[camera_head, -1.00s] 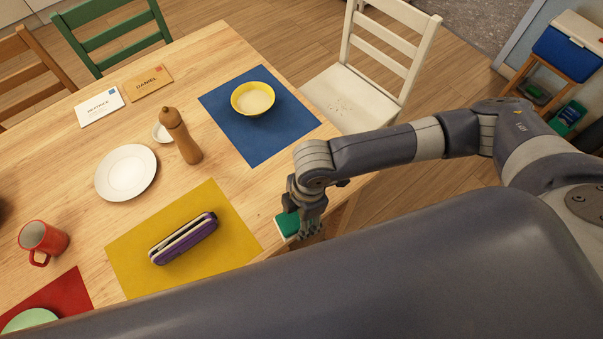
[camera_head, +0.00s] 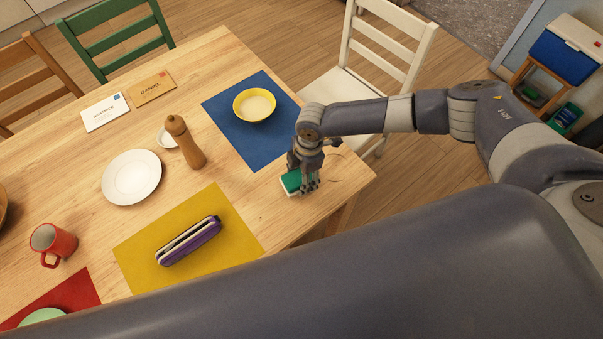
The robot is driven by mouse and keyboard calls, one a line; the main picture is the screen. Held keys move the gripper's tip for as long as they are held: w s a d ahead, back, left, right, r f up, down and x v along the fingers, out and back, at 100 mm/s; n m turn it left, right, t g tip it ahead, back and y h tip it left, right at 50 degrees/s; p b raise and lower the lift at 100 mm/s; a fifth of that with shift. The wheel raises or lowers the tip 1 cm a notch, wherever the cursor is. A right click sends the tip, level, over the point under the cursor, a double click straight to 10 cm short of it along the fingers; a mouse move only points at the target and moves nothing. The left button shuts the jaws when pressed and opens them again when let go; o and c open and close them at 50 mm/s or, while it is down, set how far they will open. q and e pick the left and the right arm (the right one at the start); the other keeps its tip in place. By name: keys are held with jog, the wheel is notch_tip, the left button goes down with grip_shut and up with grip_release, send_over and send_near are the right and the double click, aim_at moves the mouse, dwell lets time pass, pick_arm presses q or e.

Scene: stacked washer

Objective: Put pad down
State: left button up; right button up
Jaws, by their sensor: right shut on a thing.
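The pad (camera_head: 291,182), green on top with a white lower layer, is at the right end of the wooden table (camera_head: 322,215). My right gripper (camera_head: 308,184) points down and is shut on the pad's right side. Its fingers hide part of the pad. The pad appears at or just above the tabletop; I cannot tell whether it touches. My left gripper is not in view.
A blue mat (camera_head: 233,128) with a yellow bowl (camera_head: 254,105) lies behind the pad. Bare tabletop surrounds the pad.

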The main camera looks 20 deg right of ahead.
jog(key=shift+f, duration=0.25)
jog(key=shift+f+b, duration=0.35)
jog(key=shift+f, duration=0.15)
jog(key=shift+f, duration=0.1)
jog(key=shift+s, duration=0.1)
jog(key=o, duration=0.8)
jog(key=shift+c, duration=0.2)
jog(key=o, duration=0.3)
jog(key=shift+o, duration=0.2)
jog(key=shift+f, duration=0.1)
